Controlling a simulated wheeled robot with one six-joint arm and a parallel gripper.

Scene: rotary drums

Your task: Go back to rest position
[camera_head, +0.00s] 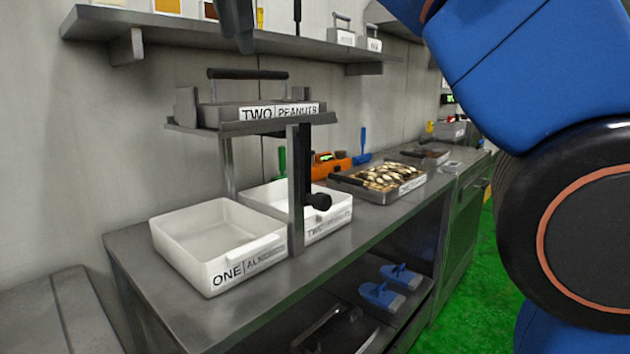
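My blue arm (540,70) fills the right side of the head view and runs out past the top edge. A dark piece that looks like the tip of my gripper (238,28) hangs down from the top edge, in front of the wall shelf. Most of the gripper is cut off, so I cannot tell whether it is open or holds anything. Below it, a grey tray (240,115) labelled TWO PEANUTS sits on a raised metal stand (228,129). There is a visible gap between the dark tip and the tray's handle.
White bins labelled ONE (195,263) and TWO (330,225) stand on the metal bench (135,262). A tray of shelled pieces (400,193) and an orange tool (333,165) are further back. The wall shelf (290,45) spans the top. Green floor (470,310) shows at right.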

